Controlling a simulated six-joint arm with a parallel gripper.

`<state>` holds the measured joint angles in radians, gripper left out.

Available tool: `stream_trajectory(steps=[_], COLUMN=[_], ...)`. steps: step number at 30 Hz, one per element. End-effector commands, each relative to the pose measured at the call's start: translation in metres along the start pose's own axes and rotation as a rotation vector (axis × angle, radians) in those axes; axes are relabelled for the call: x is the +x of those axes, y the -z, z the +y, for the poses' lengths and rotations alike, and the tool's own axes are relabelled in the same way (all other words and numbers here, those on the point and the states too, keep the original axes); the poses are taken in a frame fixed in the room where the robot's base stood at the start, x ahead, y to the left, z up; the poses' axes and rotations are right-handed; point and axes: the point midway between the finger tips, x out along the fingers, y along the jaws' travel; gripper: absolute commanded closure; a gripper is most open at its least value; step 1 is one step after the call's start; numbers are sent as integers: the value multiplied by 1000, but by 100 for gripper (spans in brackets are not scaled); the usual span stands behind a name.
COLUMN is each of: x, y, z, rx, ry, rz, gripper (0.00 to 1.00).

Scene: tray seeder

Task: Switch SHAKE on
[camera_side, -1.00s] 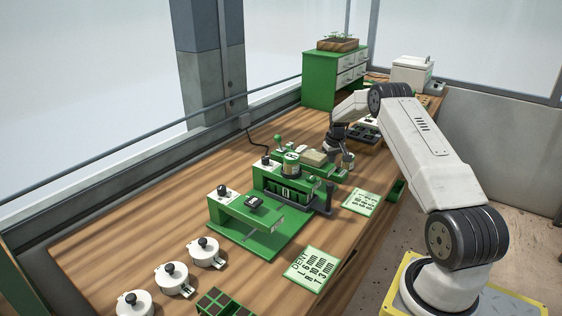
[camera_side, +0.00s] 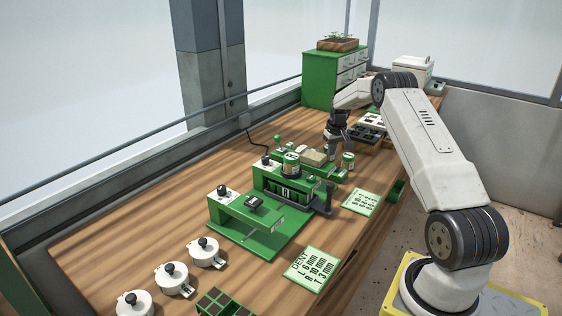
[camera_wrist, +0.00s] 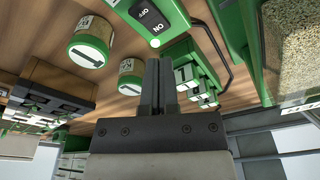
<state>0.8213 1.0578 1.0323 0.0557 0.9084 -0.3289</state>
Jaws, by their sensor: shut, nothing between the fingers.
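In the wrist view a black rocker switch (camera_wrist: 151,17) marked ON and OFF sits on a green housing (camera_wrist: 178,12), with a small round white spot below it. I cannot read a SHAKE label in either view. My gripper (camera_wrist: 158,65) is shut and empty, its fingertips below the rocker in the picture and apart from it. In the side view my gripper (camera_side: 332,158) hangs pointing down behind the green seeder (camera_side: 285,192). Its tips are partly unclear there, and I cannot pick out this switch there.
A bent black handle (camera_wrist: 213,45) and a clear bin of grain (camera_wrist: 292,40) are near. White lidded pots (camera_side: 205,252) stand at the front left.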

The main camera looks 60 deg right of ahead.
Motion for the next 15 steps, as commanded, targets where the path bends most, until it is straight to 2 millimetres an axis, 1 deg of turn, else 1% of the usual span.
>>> stream_trajectory(steps=[9,15], x=[-18,-24], y=[3,4], z=[0,0], rx=[0,0], ry=[0,0], rz=[1,0], gripper=[100,100])
